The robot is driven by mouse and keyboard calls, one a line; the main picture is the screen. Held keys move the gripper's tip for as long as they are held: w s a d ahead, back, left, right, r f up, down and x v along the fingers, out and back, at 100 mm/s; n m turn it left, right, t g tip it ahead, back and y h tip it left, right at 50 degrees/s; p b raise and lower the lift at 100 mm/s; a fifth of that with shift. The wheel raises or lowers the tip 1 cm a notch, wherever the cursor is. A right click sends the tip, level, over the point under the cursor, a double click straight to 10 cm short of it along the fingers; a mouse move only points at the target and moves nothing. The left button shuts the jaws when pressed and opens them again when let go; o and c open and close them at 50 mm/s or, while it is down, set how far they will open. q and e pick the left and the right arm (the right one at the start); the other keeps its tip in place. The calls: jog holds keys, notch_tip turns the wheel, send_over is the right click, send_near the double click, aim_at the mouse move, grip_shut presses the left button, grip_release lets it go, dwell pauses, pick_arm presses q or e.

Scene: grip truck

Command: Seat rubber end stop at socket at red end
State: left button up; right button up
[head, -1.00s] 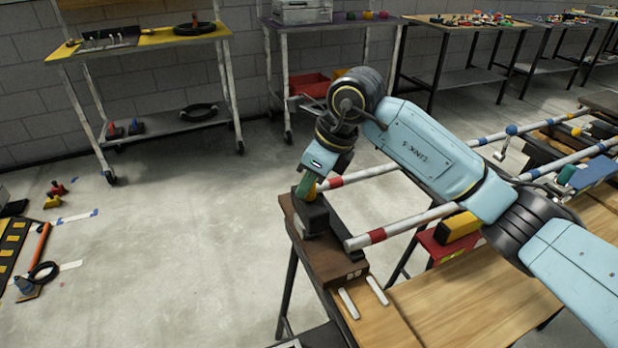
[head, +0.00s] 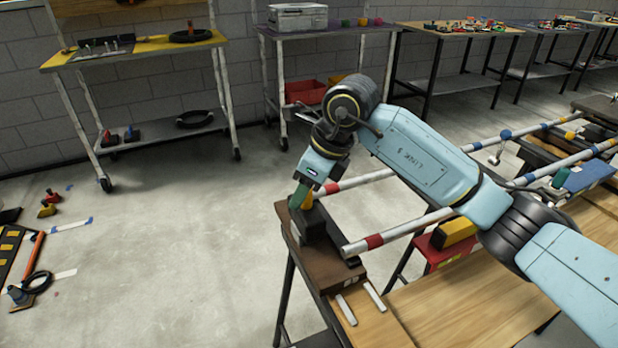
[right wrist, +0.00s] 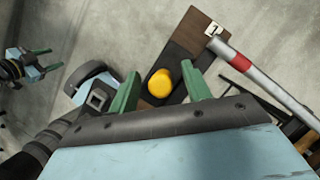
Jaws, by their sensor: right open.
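My right gripper (head: 303,198) points down over the near end of the rail frame. Its two green fingers stand apart in the right wrist view (right wrist: 158,88). A yellow rounded piece (right wrist: 159,83) shows between them, with a gap visible on its right; I cannot tell whether it is the rubber end stop. Below the gripper, a black block (head: 313,226) stands on a brown board (head: 325,268). Two white rails with red bands (head: 374,241) end at this board. A second gripper with green fingers, likely my left (right wrist: 42,62), shows apart from the board, its fingers spread.
A yellow-topped bench (head: 140,48) and a purple-topped bench (head: 335,30) stand along the wall. Pale strips (head: 346,309) lie at the board's near edge.

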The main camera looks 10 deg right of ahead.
jog(key=shift+d+r, duration=0.15)
jog(key=shift+r, duration=0.25)
pick_arm(q)
jog(key=a+f+p, duration=0.3)
jog(key=f, duration=0.5)
jog(key=shift+s+a+y, duration=0.3)
jog(key=shift+s, duration=0.1)
pick_arm(e)
jog(key=v, duration=1.2)
jog(key=shift+s+r, duration=0.2)
pick_arm(q)
jog(key=shift+f, duration=0.1)
pick_arm(e)
jog(key=shift+d, duration=0.1)
